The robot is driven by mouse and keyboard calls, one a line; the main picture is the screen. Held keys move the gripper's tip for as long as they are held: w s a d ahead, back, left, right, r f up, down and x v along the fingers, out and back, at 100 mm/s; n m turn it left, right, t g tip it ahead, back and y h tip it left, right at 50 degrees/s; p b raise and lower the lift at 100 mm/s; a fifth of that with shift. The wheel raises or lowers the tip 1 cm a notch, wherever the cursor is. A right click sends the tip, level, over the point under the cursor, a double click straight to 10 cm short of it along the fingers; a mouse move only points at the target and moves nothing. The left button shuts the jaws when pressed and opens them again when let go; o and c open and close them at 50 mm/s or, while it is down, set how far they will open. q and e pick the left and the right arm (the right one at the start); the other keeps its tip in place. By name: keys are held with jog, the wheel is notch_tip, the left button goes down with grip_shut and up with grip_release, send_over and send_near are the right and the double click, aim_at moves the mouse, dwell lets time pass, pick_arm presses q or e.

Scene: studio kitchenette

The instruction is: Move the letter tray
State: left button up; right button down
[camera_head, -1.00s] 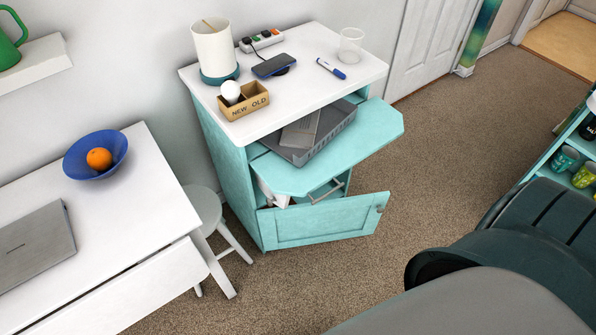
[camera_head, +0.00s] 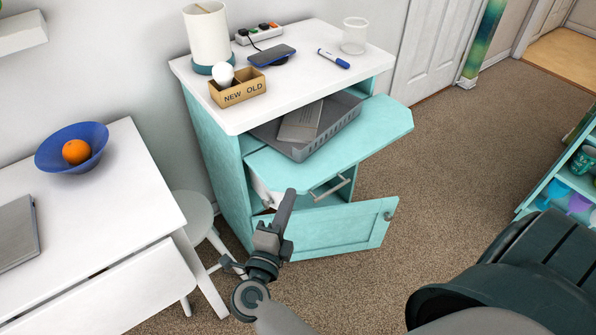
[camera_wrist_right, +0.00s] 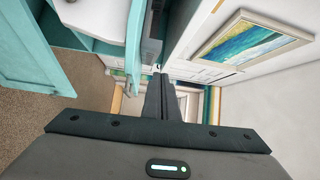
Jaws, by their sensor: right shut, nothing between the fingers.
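The letter tray (camera_head: 345,128) is a grey, low-walled tray with slotted sides. It sits on the teal pull-out shelf (camera_head: 375,135) under the white cabinet top, its back part hidden by that top. A grey, flat item (camera_head: 301,121) lies in it. My right gripper (camera_head: 288,193) is shut and empty, in front of and below the shelf's front left edge, apart from the tray. Its closed fingers also show in the right wrist view (camera_wrist_right: 161,80). My left gripper is not in view.
The cabinet's lower door (camera_head: 335,230) stands open near my right gripper. The white cabinet top (camera_head: 310,65) holds a lamp, phone, power strip, marker, glass and wooden box. A white table (camera_head: 125,175) and stool (camera_head: 190,212) stand at left.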

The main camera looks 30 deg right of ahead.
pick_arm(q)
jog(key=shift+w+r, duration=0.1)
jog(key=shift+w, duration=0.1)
pick_arm(e)
jog(key=shift+s+d+m+g, duration=0.25)
jog(key=shift+s+m+g, duration=0.15)
jog(key=shift+m, duration=0.1)
jog(key=shift+w+d, duration=0.1)
jog(key=p, duration=0.1)
send_near(303, 151)
jog(key=d, duration=0.1)
jog(key=s+d, duration=0.1)
jog(key=d, duration=0.1)
jog(key=shift+d, duration=0.3)
jog(key=w, duration=0.3)
jog(key=shift+w+d+p, duration=0.1)
jog(key=shift+d+p, duration=0.25)
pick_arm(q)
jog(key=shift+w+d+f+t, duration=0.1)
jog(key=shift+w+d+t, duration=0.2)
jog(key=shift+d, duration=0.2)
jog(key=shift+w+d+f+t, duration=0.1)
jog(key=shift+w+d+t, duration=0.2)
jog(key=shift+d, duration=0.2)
pick_arm(e)
jog(key=shift+w+d+f, duration=0.1)
jog(key=shift+w, duration=0.5)
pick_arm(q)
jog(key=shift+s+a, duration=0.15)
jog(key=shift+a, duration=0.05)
